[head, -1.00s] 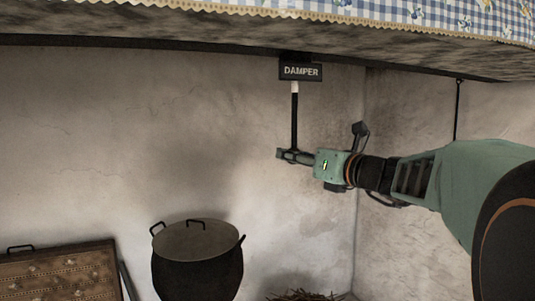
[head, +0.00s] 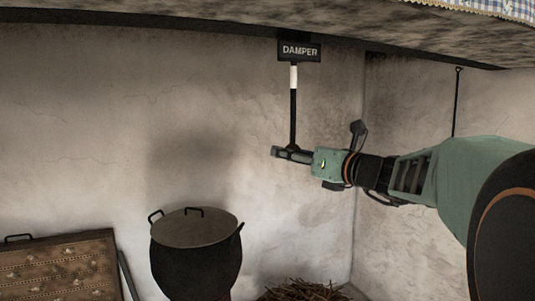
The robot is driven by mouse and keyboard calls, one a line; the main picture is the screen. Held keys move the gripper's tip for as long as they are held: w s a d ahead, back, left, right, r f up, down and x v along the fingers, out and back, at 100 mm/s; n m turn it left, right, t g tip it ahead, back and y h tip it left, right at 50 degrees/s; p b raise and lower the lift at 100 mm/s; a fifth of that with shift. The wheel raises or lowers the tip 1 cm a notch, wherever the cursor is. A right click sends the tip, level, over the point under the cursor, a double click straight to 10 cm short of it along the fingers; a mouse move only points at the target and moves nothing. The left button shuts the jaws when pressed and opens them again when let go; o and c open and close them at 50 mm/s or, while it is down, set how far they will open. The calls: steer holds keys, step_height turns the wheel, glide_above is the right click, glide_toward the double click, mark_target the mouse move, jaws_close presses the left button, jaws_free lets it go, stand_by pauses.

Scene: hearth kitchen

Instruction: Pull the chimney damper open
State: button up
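The damper rod (head: 293,115) hangs straight down in the head view from under a dark sign reading DAMPER (head: 299,51). It is black, with a white band (head: 294,77) showing near its top, below the sign. My gripper (head: 281,153) reaches in from the right at the rod's lower end. Its fingers point left and appear closed around the handle (head: 292,147) there. The fingers hide most of the handle.
A lidded black pot (head: 196,262) stands below and left of my gripper. A pile of sticks (head: 303,291) lies on the floor beneath it. A patterned panel (head: 62,273) is at lower left. A thin hook (head: 456,105) hangs at right. The mantel edge (head: 200,24) runs overhead.

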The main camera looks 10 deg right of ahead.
mark_target(295, 111)
step_height(295, 111, up, 10)
stand_by(0.5)
